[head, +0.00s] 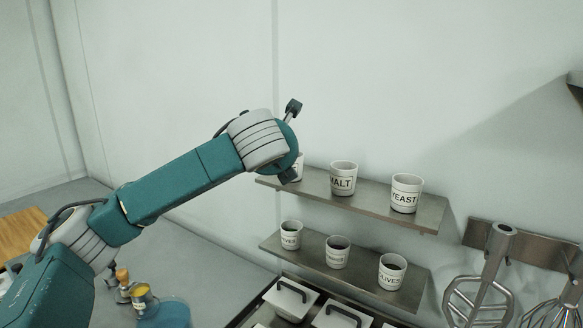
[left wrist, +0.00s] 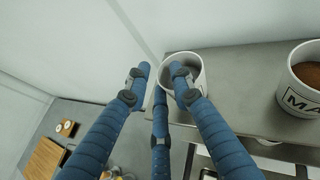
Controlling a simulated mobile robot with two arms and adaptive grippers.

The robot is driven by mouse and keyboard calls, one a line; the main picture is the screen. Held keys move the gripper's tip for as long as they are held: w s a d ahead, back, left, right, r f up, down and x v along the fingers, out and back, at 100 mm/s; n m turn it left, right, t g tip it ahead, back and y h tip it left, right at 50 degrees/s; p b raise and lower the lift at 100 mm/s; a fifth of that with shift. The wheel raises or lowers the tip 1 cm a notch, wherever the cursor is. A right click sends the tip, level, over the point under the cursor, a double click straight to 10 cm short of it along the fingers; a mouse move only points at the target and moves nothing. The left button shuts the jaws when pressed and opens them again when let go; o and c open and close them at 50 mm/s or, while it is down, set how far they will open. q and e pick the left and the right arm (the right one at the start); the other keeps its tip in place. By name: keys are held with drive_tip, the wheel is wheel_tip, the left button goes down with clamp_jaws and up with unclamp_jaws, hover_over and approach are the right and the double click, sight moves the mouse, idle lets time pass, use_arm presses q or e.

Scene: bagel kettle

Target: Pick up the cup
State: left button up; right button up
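A white cup (left wrist: 197,66) stands at the left end of the upper shelf. In the head view most of the cup (head: 298,163) is hidden behind my left wrist. My left gripper (left wrist: 160,72) is at the cup with its fingers spread. In the left wrist view one fingertip lies over the cup's mouth and another is outside its left side, with the near rim between them. A third finger is lower, in front of the cup. I cannot tell whether any finger touches it. My right gripper is in neither view.
The upper shelf (head: 434,215) also holds a MALT cup (head: 343,178) and a YEAST cup (head: 406,193). Several labelled cups stand on the lower shelf (head: 413,293). Whisks (head: 483,294) hang at the right. Lidded containers (head: 290,299) are below. The wall is close behind.

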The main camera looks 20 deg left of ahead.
use_arm(q)
clamp_jaws()
